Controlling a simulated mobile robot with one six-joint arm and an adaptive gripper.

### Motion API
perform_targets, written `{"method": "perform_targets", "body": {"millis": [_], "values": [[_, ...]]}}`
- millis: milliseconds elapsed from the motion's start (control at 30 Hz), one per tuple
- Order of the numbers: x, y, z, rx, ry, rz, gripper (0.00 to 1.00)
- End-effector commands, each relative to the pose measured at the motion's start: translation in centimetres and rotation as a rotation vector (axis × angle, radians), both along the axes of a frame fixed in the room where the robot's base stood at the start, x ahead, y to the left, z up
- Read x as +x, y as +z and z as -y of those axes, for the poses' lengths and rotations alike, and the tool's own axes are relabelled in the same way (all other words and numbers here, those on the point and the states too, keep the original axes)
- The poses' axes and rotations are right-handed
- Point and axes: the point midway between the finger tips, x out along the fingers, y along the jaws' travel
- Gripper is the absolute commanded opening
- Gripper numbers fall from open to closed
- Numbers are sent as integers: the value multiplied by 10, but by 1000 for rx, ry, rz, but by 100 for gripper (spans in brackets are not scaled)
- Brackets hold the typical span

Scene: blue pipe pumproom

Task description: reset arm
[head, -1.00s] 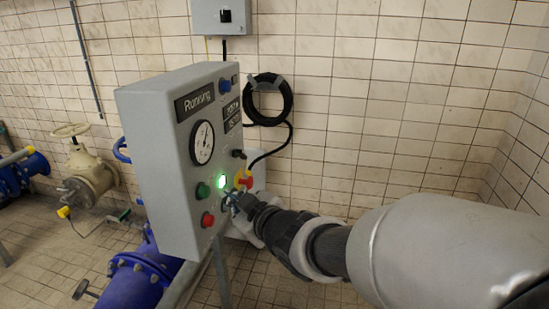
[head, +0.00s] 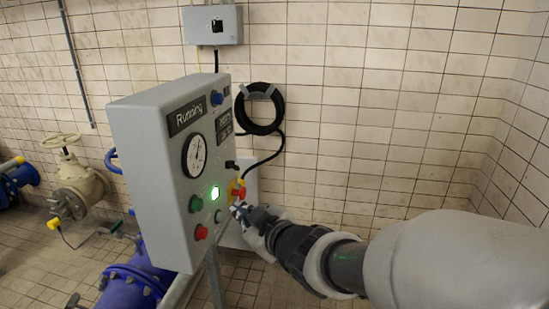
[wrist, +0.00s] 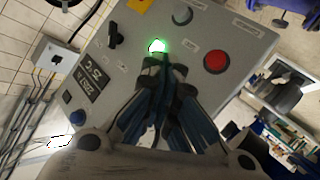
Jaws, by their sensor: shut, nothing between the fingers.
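My gripper (head: 238,209) is shut and empty, just in front of the lower right part of a grey control panel (head: 150,190). My arm reaches in from the lower right. The panel carries a "Running" label, a round gauge (head: 196,156), a lit green lamp (head: 214,193), a green button (head: 196,204), a red button (head: 201,232) and a red-and-yellow switch (head: 238,191). In the wrist view the closed fingers (wrist: 160,68) point at the panel face just below the lit lamp (wrist: 157,46). The red button (wrist: 216,61) is to their right. I cannot tell whether the fingertips touch the panel.
Blue pipes (head: 128,285) run below and behind the panel. A beige valve (head: 78,185) stands at the left. A coiled black cable (head: 262,108) and a grey wall box (head: 213,25) hang on the tiled wall. The floor at right is partly hidden by my arm.

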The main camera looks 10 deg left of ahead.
Motion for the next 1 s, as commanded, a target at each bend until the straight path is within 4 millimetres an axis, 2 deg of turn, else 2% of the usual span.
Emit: {"method": "perform_targets", "body": {"millis": [67,133,233,300,367,433,500,600,700,800,1000], "values": [[2,7,32,-17,-94,-29,0],[-1,10,74,-37,-217,-83,0],[-24,9,145,-57,-427,-202,0],[-52,4,190,-56,-568,-307,0],[-84,-3,222,-47,-676,-408,0],[-124,-13,248,-27,-781,-526,0],[-165,-23,264,-3,-862,-639,0],[-214,-35,273,29,-935,-776,0],[-247,-44,274,51,-969,-872,0],[-264,-48,272,62,-983,-922,0],[-268,-49,271,63,-986,-937,0]]}}
